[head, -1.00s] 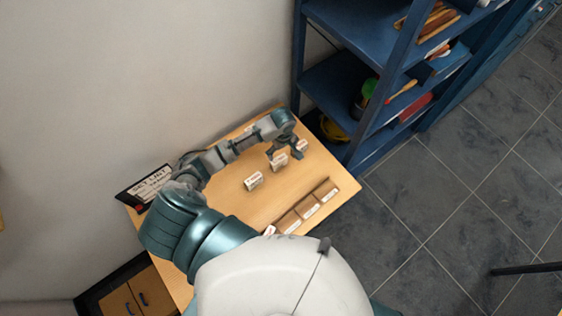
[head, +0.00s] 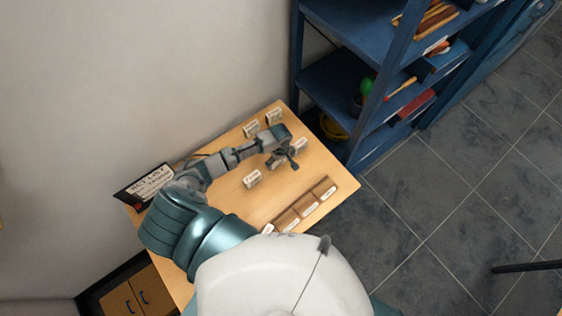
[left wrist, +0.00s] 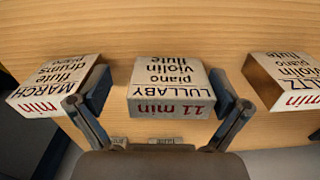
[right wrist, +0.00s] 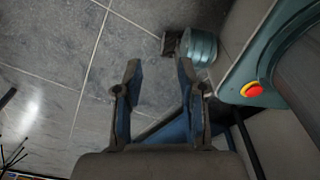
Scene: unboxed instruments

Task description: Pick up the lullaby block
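The lullaby block (left wrist: 172,88) is a pale block with its LULLABY, 11 min label facing up in the left wrist view. My left gripper (left wrist: 160,100) is open, with one finger on each side of the block; a gap shows at the left finger, and the right finger is close to the block's edge. The march block (left wrist: 55,85) lies to the left and another block, its label cut off, to the right (left wrist: 287,82). In the head view my left gripper (head: 288,156) is over the table's row of blocks. My right gripper (right wrist: 160,80) is open and empty.
The wooden table (head: 225,200) also bears a set list sign (head: 150,186), two blocks at the back (head: 262,122) and brown holders (head: 307,206) along the front edge. A blue shelf (head: 335,85) stands at the right. My right gripper is over grey floor tiles.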

